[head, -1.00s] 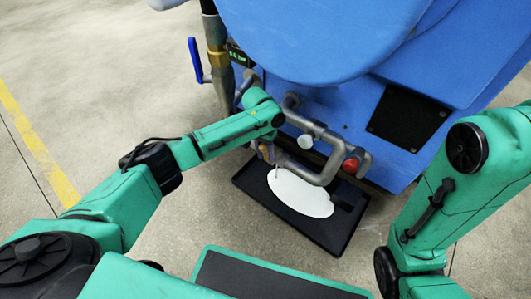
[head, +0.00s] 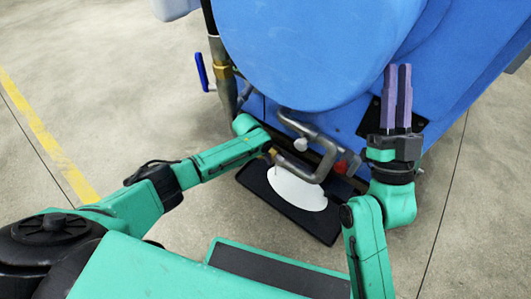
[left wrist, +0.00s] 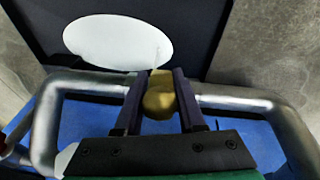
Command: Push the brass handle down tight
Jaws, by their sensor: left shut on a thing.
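The brass handle (left wrist: 160,98) is a rounded brass-coloured piece at the middle of a grey metal pipe in the left wrist view. A small brass patch of it also shows in the head view (head: 273,152). My left gripper (left wrist: 158,76) has a finger on each side of the brass handle and is shut on it. In the head view my left arm hides most of this gripper. My right gripper (head: 398,67) is raised in front of the blue machine, fingers upward and together, with nothing between them.
The bent grey pipe (head: 325,150) stands out from the blue machine (head: 300,50), with a white knob (head: 301,145) and a red part (head: 341,168). A black tray (head: 315,232) with a white oval lies below. A blue lever (head: 202,68) is at left. Floor at left is clear.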

